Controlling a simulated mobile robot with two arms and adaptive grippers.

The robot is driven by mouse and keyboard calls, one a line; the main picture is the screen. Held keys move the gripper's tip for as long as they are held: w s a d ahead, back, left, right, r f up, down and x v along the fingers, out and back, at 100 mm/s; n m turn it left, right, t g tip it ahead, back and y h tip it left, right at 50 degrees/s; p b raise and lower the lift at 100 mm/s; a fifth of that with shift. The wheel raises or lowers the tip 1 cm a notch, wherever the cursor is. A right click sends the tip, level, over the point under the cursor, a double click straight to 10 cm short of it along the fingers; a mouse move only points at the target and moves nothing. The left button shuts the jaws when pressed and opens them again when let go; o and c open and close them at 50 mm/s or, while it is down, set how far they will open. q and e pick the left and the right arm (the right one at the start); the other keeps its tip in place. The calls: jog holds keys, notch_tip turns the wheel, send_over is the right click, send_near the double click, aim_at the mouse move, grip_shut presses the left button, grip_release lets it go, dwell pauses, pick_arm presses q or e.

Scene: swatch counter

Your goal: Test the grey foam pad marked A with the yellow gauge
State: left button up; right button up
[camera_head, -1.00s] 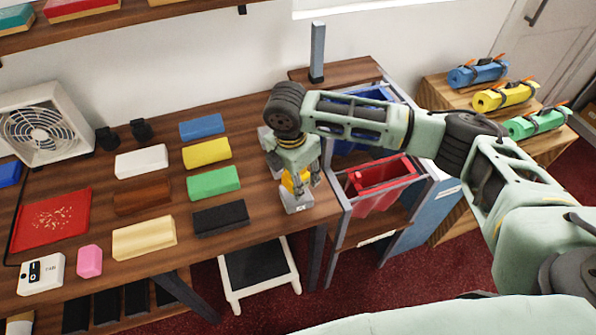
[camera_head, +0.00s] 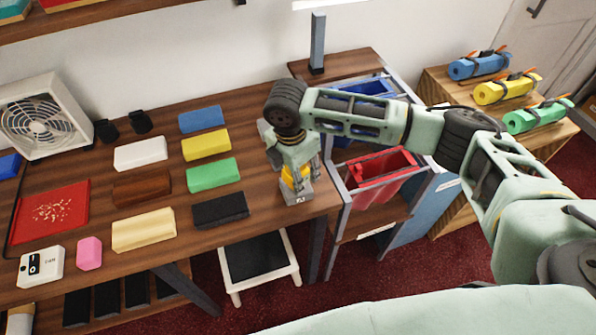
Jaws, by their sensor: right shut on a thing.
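The grey foam pad (camera_head: 298,197) lies near the right end of the wooden counter, with a small light label on its front face. The letter on the label is too small to read surely. The yellow gauge (camera_head: 291,181) is upright on or just above the pad; I cannot tell whether they touch. My right gripper (camera_head: 297,178) points down and is shut on the gauge, hiding much of it. Another grey block (camera_head: 266,132) is partly hidden behind the gripper. My left gripper is not in view.
Blue (camera_head: 201,119), yellow (camera_head: 206,145), green (camera_head: 213,174) and black (camera_head: 220,210) blocks stand left of the gripper. A cart with a red bin (camera_head: 382,180) is just right of the counter. A red tray (camera_head: 75,205) and fan (camera_head: 40,118) are far left.

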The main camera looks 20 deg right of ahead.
jog(key=shift+f, duration=0.5)
dwell(0.3)
jog(key=shift+s+f+p, duration=0.15)
jog(key=shift+p, duration=0.2)
dwell(2.0)
notch_tip(320, 180, up, 7)
jog(key=p, duration=0.8)
dwell(1.1)
